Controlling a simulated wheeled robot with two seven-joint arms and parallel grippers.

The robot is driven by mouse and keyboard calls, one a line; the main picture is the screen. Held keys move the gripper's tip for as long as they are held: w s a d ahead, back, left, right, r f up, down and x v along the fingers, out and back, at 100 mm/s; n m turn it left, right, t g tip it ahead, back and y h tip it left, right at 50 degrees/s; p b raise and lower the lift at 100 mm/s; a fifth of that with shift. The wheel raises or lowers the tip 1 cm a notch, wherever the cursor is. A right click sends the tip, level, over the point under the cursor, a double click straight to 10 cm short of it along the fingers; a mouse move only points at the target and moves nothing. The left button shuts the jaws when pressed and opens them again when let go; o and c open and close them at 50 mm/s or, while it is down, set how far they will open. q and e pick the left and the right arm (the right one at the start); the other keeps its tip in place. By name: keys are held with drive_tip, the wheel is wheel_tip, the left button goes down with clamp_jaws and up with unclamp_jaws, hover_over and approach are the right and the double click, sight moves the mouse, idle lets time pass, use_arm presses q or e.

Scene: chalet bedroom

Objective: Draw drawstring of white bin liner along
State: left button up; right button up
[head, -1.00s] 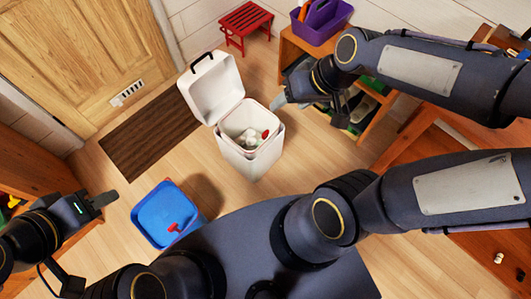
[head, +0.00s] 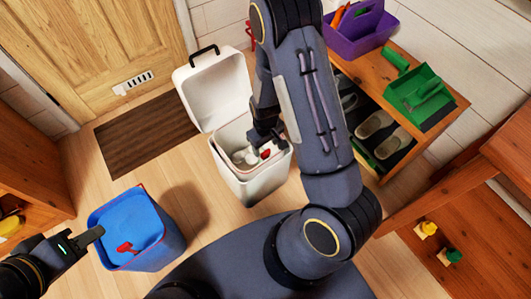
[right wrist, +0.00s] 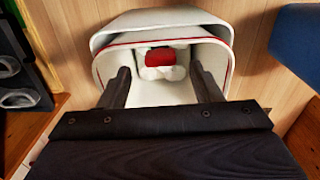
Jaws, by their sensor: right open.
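The white bin (head: 262,185) stands on the floor with its lid (head: 212,88) tipped open. A white liner (right wrist: 160,73) with crumpled white contents lies inside, and a thin red line runs along its rim. The red drawstring tab (head: 265,154) shows inside the opening and also in the right wrist view (right wrist: 167,57). My right gripper (right wrist: 162,70) is open over the bin, its fingers either side of the tab in that view; contact cannot be told. In the head view my right gripper (head: 266,138) partly hides the opening. My left gripper (head: 98,233) is beside the blue bin.
A blue bin (head: 160,245) with a red piece (head: 127,248) stands left of the white bin. A brown mat (head: 145,130) lies before the door. A wooden shelf (head: 440,97) with shoes, a green tray (head: 418,90) and a purple caddy (head: 358,28) stands at the right.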

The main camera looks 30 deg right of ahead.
sight(266, 151)
wheel_tip(266, 151, down, 4)
drive_tip(key=shift+f+b, duration=0.1)
drive_tip(key=shift+b, duration=0.4)
